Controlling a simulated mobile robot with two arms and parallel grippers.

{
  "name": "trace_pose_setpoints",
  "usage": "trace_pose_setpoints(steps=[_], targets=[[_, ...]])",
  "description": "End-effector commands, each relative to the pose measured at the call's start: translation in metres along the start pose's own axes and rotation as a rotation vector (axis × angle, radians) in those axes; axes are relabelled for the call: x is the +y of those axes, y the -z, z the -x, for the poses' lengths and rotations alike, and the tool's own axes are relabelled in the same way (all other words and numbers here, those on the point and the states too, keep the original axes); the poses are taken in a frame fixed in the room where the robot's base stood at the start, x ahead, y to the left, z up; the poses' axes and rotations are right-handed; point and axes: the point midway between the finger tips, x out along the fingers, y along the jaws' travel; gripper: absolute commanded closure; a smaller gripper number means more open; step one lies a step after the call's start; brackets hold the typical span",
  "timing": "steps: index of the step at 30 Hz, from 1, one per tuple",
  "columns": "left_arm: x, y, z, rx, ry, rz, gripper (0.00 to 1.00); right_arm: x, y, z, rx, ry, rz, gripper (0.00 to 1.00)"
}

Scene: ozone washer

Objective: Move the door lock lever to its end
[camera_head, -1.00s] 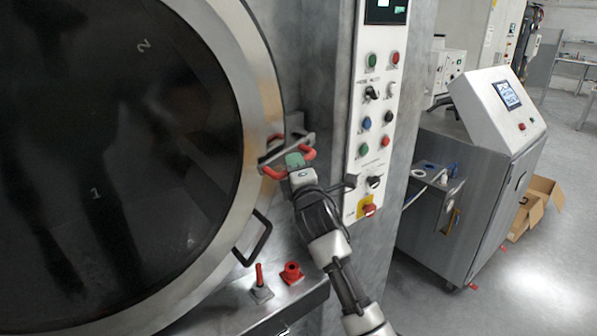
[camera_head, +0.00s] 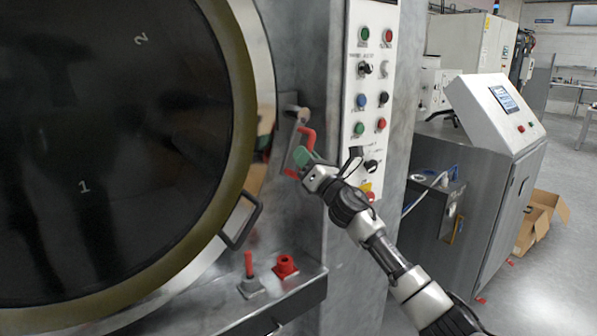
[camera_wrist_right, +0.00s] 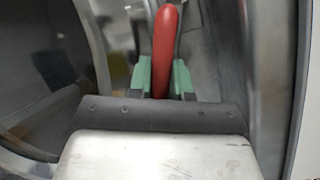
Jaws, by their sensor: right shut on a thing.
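The door lock lever is a metal arm with a red handle (camera_head: 306,138), on the right side of the big round door (camera_head: 110,150). It stands steeply, below its pivot at the rim. My right gripper (camera_head: 300,158) has green fingertips and is shut on the red handle. In the right wrist view the red handle (camera_wrist_right: 165,45) runs up between the green fingers of my right gripper (camera_wrist_right: 162,80). The fingers hide part of the handle. My left gripper is not in view.
A white control panel (camera_head: 370,90) with buttons and knobs stands close to the right of my gripper. A black door handle (camera_head: 240,225) sits lower left. A small red lever (camera_head: 248,264) and a red fitting (camera_head: 285,265) stand on the ledge below.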

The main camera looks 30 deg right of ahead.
Motion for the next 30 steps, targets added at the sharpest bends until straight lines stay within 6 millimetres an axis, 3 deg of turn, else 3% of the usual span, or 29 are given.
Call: trace_pose_setpoints(steps=[1, 3, 12, 30], targets=[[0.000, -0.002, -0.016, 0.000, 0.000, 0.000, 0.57, -0.009, 0.006, 0.005, 0.009, -0.015, 0.041, 1.00], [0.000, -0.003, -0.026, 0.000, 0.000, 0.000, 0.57, -0.014, 0.005, 0.005, 0.020, -0.039, 0.093, 1.00], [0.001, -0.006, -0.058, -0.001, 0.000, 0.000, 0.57, -0.030, -0.001, 0.005, 0.060, -0.121, 0.269, 1.00], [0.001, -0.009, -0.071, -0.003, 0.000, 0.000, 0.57, -0.036, -0.008, 0.004, 0.083, -0.167, 0.368, 1.00]])
